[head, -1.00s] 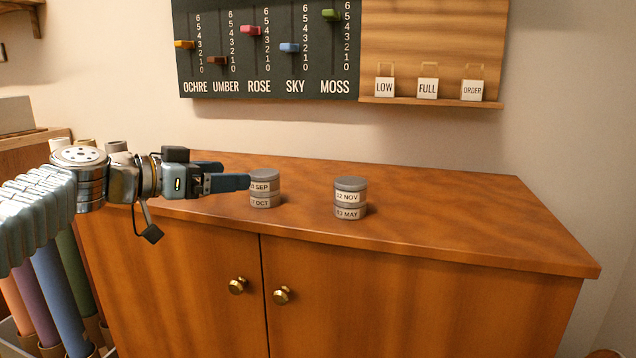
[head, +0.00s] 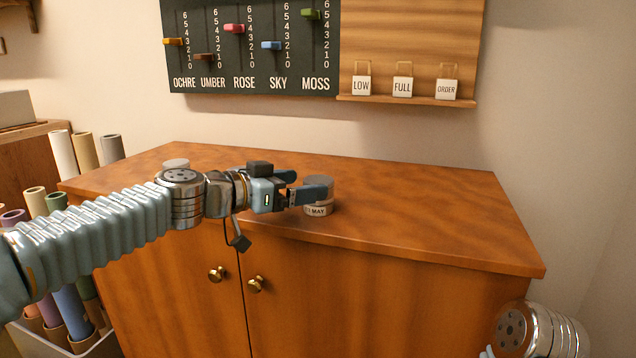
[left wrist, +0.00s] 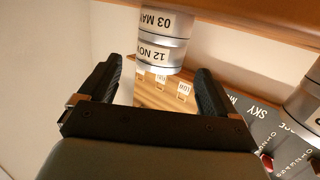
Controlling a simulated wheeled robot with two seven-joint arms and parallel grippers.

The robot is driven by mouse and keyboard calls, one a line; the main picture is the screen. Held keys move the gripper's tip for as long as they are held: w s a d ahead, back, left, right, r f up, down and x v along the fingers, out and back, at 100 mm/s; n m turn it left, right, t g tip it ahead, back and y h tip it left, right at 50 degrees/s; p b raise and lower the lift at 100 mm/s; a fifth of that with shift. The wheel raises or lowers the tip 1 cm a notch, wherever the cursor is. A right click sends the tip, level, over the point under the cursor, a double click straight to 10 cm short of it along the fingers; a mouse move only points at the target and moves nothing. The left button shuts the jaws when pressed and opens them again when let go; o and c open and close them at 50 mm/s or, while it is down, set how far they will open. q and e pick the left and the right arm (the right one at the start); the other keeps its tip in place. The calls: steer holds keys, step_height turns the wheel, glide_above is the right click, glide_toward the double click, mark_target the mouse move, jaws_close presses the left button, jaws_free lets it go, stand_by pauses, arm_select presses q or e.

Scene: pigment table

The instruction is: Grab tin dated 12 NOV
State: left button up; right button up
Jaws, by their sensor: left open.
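In the head view, the front finger hides the 12 NOV label and only the upper part of that tin shows. My left gripper (head: 302,185) is open at the height of the 12 NOV tin. In the left wrist view, which is upside down, the tin shows in the gap between the spread fingers (left wrist: 156,72). I cannot tell whether a finger touches it. My right gripper is out of view.
Another tin stack stands to the left, mostly hidden behind my left arm; its top tin (head: 176,163) shows. The wooden cabinet top (head: 430,215) is clear to the right. A slider board (head: 250,50) and hanging tags (head: 402,87) are on the wall behind.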

mark_target(316, 180)
arm_select(q)
steer(key=x, duration=0.1)
steer(key=p+x, duration=0.2)
steer(key=x, duration=0.1)
steer(key=shift+d+r, duration=0.1)
steer(key=shift+r, duration=0.15)
steer(key=shift+w+d+f, duration=0.2)
steer(key=shift+w+d, duration=0.1)
steer(key=c, duration=1)
steer(key=shift+c, duration=0.4)
steer(key=shift+r, duration=0.1)
